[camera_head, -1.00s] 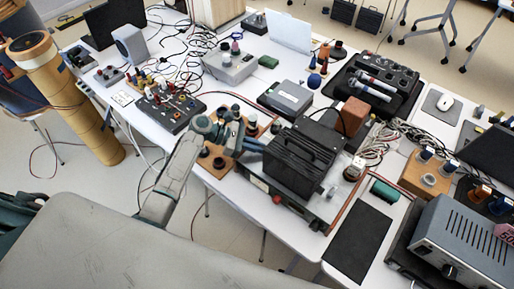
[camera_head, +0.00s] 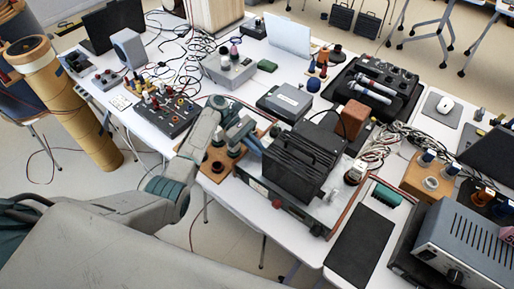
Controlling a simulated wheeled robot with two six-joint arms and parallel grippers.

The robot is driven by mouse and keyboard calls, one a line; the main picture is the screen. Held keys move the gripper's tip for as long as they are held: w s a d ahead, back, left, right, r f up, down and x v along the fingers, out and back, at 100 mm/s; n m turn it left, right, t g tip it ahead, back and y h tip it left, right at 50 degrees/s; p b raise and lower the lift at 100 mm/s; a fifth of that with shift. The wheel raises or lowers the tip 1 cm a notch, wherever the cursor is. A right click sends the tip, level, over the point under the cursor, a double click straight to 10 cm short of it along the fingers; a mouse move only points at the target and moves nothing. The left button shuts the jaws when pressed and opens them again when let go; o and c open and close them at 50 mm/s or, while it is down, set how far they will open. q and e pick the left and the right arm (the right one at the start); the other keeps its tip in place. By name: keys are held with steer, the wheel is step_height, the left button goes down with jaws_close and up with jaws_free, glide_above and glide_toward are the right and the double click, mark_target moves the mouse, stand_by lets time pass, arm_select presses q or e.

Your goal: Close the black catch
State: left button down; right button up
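A black ribbed case (camera_head: 293,163) with a handle on top stands on a low metal-edged unit (camera_head: 292,207) near the front edge of the table. I cannot make out a separate black catch at this size; it may be small or hidden. My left arm comes in from the lower left, and my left gripper (camera_head: 259,149) is at the left side of the black case. Its fingers are small and partly hidden, so I cannot tell whether they are open or touching the case. My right gripper is not in view.
A wooden board with dark round parts (camera_head: 216,166) lies under my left wrist. A grey box (camera_head: 285,102) and a brown block (camera_head: 353,118) stand behind the case. A black mat (camera_head: 361,243) and a grey amplifier (camera_head: 465,245) are at the right.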

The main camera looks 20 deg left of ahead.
arm_select(q)
steer(key=shift+f, duration=0.1)
steer(key=c, duration=1.5)
jaws_free()
steer(key=shift+a, duration=0.1)
